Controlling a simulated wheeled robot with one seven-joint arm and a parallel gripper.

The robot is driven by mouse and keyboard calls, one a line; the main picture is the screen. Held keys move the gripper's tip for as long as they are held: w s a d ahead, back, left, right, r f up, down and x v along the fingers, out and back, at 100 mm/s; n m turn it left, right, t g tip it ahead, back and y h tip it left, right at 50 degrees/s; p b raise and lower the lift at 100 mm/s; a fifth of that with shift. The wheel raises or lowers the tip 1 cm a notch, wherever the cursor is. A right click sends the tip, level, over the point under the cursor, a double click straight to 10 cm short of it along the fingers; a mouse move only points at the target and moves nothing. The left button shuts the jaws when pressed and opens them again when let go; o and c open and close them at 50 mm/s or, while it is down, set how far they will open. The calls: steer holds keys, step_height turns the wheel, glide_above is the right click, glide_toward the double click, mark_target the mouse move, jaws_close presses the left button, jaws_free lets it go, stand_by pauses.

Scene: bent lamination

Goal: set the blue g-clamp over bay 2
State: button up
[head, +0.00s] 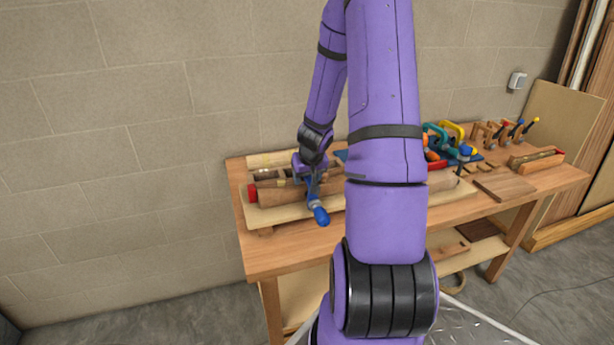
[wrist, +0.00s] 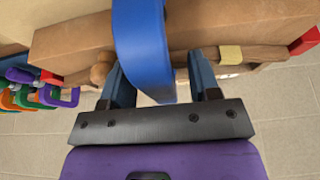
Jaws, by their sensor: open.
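The blue g-clamp (head: 319,213) sits at the wooden lamination (head: 268,194) on the bench, its blue handle hanging at the near side. In the wrist view its broad blue frame (wrist: 145,45) crosses the wood. My gripper (head: 311,177) is at the clamp. In the wrist view its two fingers (wrist: 160,76) stand apart, one on each side of the blue frame, with a visible gap at the right finger. Contact at the left finger is unclear. The clamp's jaws are hidden, and I cannot tell which bay it is over.
A red end piece (head: 252,193) marks the lamination's left end. My arm hides the middle of the bench. A wall stands behind.

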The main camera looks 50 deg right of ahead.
steer(key=shift+v, duration=5.35)
steer(key=shift+r, duration=0.1)
steer(key=shift+v, duration=2.95)
steer(key=shift+r, duration=0.1)
steer(key=shift+r, duration=2.4)
